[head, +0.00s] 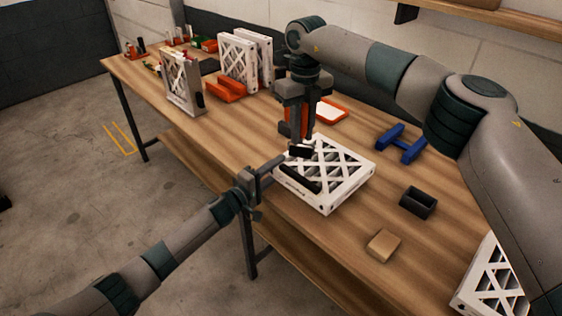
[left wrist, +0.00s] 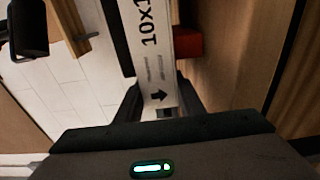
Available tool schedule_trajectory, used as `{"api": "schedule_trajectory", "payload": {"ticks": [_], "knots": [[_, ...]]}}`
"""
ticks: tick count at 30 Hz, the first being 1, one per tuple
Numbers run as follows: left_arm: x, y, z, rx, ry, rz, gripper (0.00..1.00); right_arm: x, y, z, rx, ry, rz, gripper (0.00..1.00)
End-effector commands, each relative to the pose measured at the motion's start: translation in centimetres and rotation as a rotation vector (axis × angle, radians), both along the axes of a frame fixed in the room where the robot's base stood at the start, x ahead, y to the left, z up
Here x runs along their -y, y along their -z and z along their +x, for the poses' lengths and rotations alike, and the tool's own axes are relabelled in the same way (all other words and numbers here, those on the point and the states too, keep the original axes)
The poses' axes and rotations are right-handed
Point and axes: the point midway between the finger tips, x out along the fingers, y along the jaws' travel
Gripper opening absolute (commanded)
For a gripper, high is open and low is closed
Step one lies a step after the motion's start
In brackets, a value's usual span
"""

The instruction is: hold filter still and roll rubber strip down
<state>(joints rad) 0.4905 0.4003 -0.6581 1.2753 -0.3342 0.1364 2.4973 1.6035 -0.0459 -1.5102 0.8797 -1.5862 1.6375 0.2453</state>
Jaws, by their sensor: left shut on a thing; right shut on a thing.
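A white lattice filter (head: 345,178) lies flat on the wooden table close to its front edge. My left gripper (head: 270,178) is shut on the filter's near left side. In the left wrist view the filter's white printed side (left wrist: 158,60) sits between the fingers (left wrist: 160,108). A black rubber strip (head: 301,179) lies along the filter's left edge on top; a dark band beside the white side shows in the left wrist view. My right gripper (head: 301,140) is above the filter's far left corner, shut on a small black piece (head: 300,151). Whether that piece touches the filter I cannot tell.
A blue part (head: 402,143), a black hollow block (head: 418,202) and a tan block (head: 383,245) lie right of the filter. An orange tray (head: 333,108) is behind it. Several filters stand at the back left (head: 238,62); another white filter (head: 488,282) is at lower right.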

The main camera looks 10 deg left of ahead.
Motion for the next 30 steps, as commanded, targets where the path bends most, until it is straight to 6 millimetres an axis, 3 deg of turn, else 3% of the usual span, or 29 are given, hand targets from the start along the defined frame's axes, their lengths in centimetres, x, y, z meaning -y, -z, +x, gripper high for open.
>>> {"api": "schedule_trajectory", "payload": {"ticks": [8,30], "knots": [[0.0,0.1,-0.1,-0.002,0.000,0.000,0.11,0.0,1.0,0.0,-0.001,0.000,0.000,0.00],[0.0,0.2,-0.1,-0.003,0.000,0.002,0.11,0.0,6.3,0.0,-0.003,0.000,0.001,0.00]]}}
